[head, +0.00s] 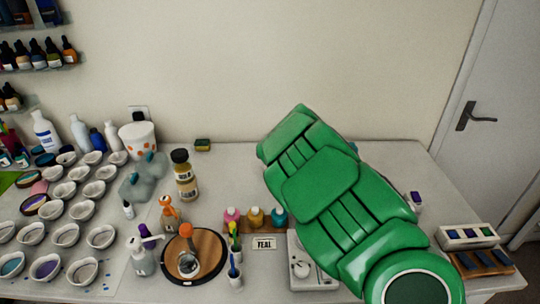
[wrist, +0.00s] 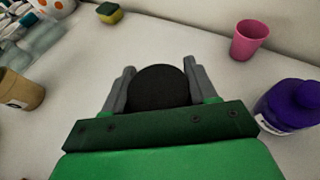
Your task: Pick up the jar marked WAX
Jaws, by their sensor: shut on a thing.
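In the wrist view my gripper (wrist: 158,78) is shut on a round thing with a black top (wrist: 158,88), which looks like a jar lid seen from above. The fingers press on its left and right sides. Its side and any label are hidden, so I cannot read WAX on it. In the head view my green arm covers both the gripper and this thing. I see no jar there with a readable WAX marking. A jar with a dark lid (head: 181,157) stands left of the arm, close to a tan jar (head: 187,188).
A pink cup (wrist: 250,40) and a purple bottle (wrist: 287,106) stand to the right of my gripper. A tan container (wrist: 20,90) is at its left, and a sponge (wrist: 109,12) lies farther back. A TEAL card (head: 264,243) stands at the front. Molds crowd the left side.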

